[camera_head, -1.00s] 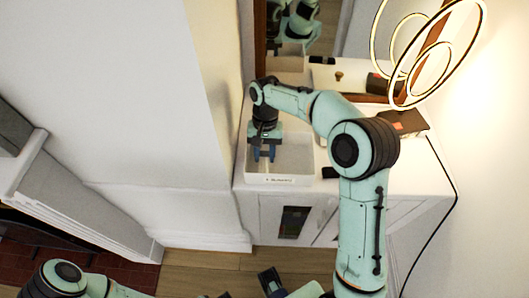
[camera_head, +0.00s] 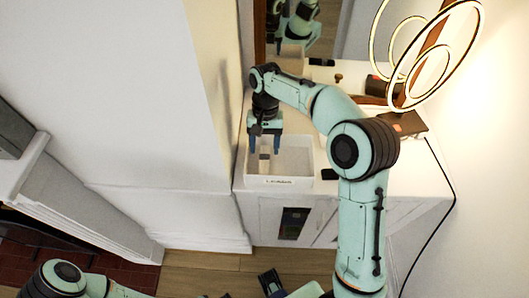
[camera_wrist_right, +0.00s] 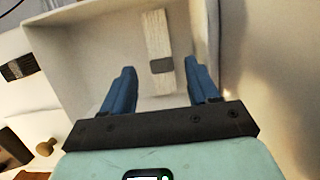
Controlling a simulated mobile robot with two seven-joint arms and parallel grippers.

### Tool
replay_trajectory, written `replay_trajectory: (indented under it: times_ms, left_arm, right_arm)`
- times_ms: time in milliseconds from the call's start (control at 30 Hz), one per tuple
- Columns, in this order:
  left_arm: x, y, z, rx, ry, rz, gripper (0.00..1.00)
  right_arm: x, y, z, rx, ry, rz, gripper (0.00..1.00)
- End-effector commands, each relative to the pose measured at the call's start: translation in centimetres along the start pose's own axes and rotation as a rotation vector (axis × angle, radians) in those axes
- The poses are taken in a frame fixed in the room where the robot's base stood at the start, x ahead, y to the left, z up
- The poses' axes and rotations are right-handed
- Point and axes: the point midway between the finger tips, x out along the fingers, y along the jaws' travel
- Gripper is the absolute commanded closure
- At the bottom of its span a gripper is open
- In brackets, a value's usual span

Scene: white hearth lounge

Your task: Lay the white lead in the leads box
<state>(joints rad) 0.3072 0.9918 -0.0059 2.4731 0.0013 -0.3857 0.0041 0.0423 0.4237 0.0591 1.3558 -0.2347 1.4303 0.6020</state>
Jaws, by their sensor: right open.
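The leads box (camera_head: 293,182) is an open white box with a lettered front, standing on a white cabinet. It also shows in the right wrist view (camera_wrist_right: 85,48). The white lead (camera_wrist_right: 157,35) is a pale flat bundle with a grey band (camera_wrist_right: 161,66). It lies inside the box on the floor, near one side; in the head view it (camera_head: 265,148) shows small, between the fingers. My right gripper (camera_head: 263,146) is open above it, with blue fingers (camera_wrist_right: 160,80) apart on either side of the lead and not touching it.
The white cabinet top (camera_head: 412,172) is mostly clear on the right. A small dark item (camera_head: 330,174) lies right of the box; a dark ribbed item (camera_wrist_right: 18,66) and a brown knob (camera_wrist_right: 45,147) show in the wrist view. A ring lamp (camera_head: 468,50) and a mirror stand behind.

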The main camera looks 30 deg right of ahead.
Motion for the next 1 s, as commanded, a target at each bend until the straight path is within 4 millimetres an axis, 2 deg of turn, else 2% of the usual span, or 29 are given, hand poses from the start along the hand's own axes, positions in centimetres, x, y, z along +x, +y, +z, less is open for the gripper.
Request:
replay_trajectory:
  times_ms: [33, 200, 400, 1000]
  left_arm:
    - [-0.5, 0.2, -0.1, 0.001, 0.002, 0.001, 0.57]
    - [-1.4, 0.6, -0.2, 0.002, 0.006, 0.002, 0.57]
    - [-2.1, 0.9, -0.3, 0.003, 0.009, 0.003, 0.57]
    - [-2.1, 0.9, -0.3, 0.003, 0.009, 0.003, 0.57]
  right_arm:
    - [-1.5, -0.1, 0.0, 0.0, 0.004, -0.003, 0.4]
    - [-5.0, -0.1, 0.0, -0.001, 0.003, -0.001, 0.4]
    - [-7.4, 0.0, 0.0, 0.0, 0.001, 0.001, 0.4]
    - [-7.8, 0.0, 0.0, -0.001, -0.001, 0.001, 0.4]
